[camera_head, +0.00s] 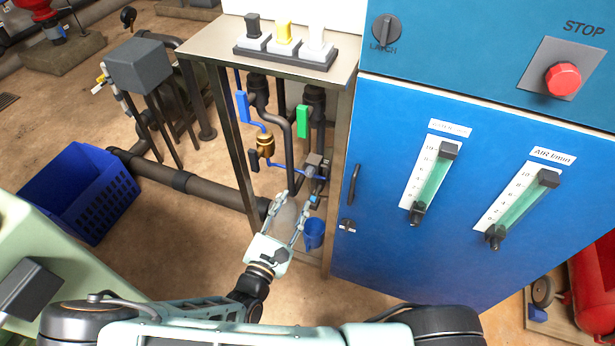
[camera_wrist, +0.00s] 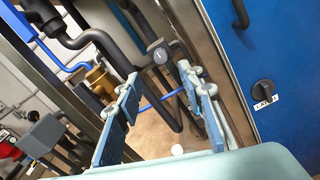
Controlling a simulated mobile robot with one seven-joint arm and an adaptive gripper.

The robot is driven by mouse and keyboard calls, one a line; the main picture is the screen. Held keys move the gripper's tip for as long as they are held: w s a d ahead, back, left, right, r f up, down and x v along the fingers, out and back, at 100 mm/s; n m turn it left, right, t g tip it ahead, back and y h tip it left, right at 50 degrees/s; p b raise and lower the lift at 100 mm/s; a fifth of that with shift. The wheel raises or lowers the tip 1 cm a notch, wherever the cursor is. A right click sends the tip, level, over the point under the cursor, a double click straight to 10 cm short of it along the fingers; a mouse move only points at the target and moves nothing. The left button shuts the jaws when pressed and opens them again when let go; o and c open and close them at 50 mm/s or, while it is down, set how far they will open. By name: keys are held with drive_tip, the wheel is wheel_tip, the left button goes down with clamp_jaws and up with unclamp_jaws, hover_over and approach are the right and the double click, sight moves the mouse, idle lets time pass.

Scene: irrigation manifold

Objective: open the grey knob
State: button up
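A small grey knob (camera_wrist: 160,55) with a round face shows in the wrist view among the black pipes, just beyond the fingertips. In the head view, what looks like the same grey knob (camera_head: 314,160) sits low on the pipes inside the metal frame, by a thin blue tube. My gripper (camera_head: 297,197) is open and empty, below and in front of the knob and apart from it. In the wrist view the two fingers of my gripper (camera_wrist: 163,76) stand wide apart, with the knob roughly between and beyond their tips.
A blue lever (camera_head: 242,107), a green lever (camera_head: 303,121) and a brass fitting (camera_head: 265,145) are on the pipes above. The blue cabinet (camera_head: 380,240) stands close on the right, with a latch knob (camera_wrist: 263,88). A metal frame post (camera_head: 215,120) stands left. A blue cup (camera_head: 314,234) is below.

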sight(308, 175)
drive_tip(key=x, duration=0.9)
drive_tip(key=shift+w+d, duration=0.1)
drive_tip(key=shift+w, duration=0.1)
clamp_jaws()
